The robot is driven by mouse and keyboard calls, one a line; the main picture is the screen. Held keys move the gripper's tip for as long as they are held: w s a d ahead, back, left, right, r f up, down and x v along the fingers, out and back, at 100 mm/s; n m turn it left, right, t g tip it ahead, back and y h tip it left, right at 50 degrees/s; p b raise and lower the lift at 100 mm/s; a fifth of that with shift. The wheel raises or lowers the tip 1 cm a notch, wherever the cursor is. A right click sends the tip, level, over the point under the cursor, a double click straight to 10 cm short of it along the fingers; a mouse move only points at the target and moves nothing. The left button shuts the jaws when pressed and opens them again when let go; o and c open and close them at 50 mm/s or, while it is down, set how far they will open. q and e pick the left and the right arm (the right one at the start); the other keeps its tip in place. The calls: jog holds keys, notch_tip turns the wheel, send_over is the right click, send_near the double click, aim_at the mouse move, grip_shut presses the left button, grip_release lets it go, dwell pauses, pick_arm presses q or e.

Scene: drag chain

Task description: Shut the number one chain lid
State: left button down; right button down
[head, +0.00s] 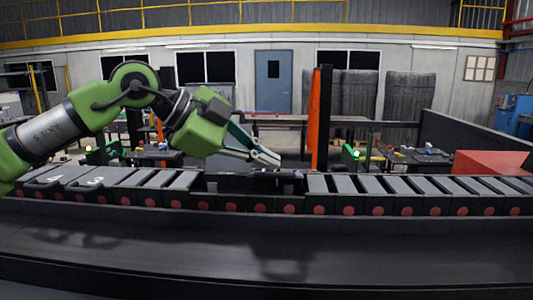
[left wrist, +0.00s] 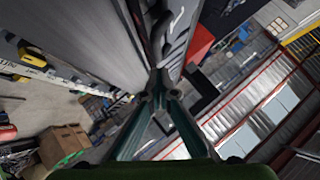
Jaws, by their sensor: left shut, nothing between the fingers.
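The drag chain (head: 420,205) runs across the head view as a long row of dark links with red dots and grey slats on top. Two lids with handles and white numbers sit at the left end; one reads like 3 (head: 95,182), the other like 4 (head: 54,178). No number one can be read. Near the middle is a gap in the slats, with a dark flat piece (head: 250,184) at it; I cannot tell if it is a lid. My left gripper (head: 273,161) is shut and empty just above this gap. Its closed fingertips (left wrist: 166,88) show in the left wrist view. My right gripper is out of view.
A dark conveyor bed (head: 400,255) lies in front of the chain. An orange post (head: 321,120) stands behind it, right of my gripper. A red block (head: 490,164) is at the right. In the wrist view, cardboard boxes (left wrist: 65,143) stand on the floor.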

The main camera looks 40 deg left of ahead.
pick_arm(q)
jog(key=shift+w+a+f, duration=0.1)
jog(key=shift+a+f, duration=0.65)
jog(key=shift+f, duration=0.05)
jog(key=shift+w+d, duration=0.2)
jog(key=shift+d, duration=0.1)
notch_tip(320, 180, down, 6)
jog(key=s+m+t+b, duration=0.1)
jog(key=m+t+b, duration=0.1)
jog(key=b, duration=1.5)
jog(key=shift+s+d+f+t+y+b, duration=0.3)
jog(key=shift+s+d+t+y, duration=0.1)
jog(key=shift+t, duration=0.2)
jog(key=shift+r, duration=0.2)
jog(key=shift+r+p, duration=0.65)
jog(key=shift+r, duration=0.1)
